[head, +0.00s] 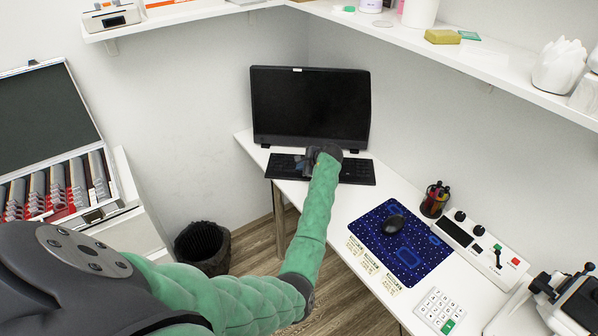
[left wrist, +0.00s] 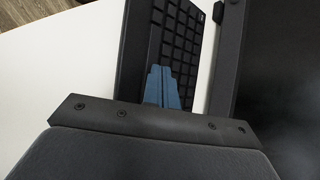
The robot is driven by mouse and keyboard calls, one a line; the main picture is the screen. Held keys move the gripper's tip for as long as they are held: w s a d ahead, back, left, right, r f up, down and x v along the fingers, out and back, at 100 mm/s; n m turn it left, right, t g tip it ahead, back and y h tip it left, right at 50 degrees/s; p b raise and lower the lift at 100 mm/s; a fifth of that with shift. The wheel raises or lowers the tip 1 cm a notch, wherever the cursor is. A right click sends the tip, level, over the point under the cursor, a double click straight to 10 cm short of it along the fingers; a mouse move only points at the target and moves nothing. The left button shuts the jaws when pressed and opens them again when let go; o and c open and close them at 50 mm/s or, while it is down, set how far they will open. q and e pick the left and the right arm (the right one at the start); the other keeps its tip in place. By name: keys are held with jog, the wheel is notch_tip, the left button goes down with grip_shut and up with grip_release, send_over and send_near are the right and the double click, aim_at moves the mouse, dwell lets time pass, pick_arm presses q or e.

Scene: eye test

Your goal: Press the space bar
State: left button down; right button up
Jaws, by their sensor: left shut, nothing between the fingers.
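A black keyboard (head: 357,173) lies on the white desk in front of a dark monitor (head: 310,105). My left gripper (head: 302,167) is over the left-middle part of the keyboard, its arm hiding some of the keys. In the left wrist view, its blue fingers (left wrist: 163,87) are together and empty, and overlap the keyboard (left wrist: 180,38) near its key rows. I cannot tell whether the fingertips touch a key. The space bar cannot be made out in either view. My right gripper is not in view.
A blue mat (head: 385,262) with a black mouse (head: 394,224), a pen holder (head: 435,199), a control box (head: 468,238) and a white keypad (head: 440,311) occupy the desk to the right. A dark waste bin (head: 202,247) stands on the floor. A shelf (head: 500,75) runs above.

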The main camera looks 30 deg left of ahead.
aim_at(301, 172)
pick_arm(q)
jog(key=shift+f, duration=0.25)
dwell(0.4)
jog(key=shift+r+p, duration=0.95)
jog(key=shift+p, duration=0.15)
notch_tip(301, 172, up, 5)
jog(key=p, duration=0.5)
dwell(0.8)
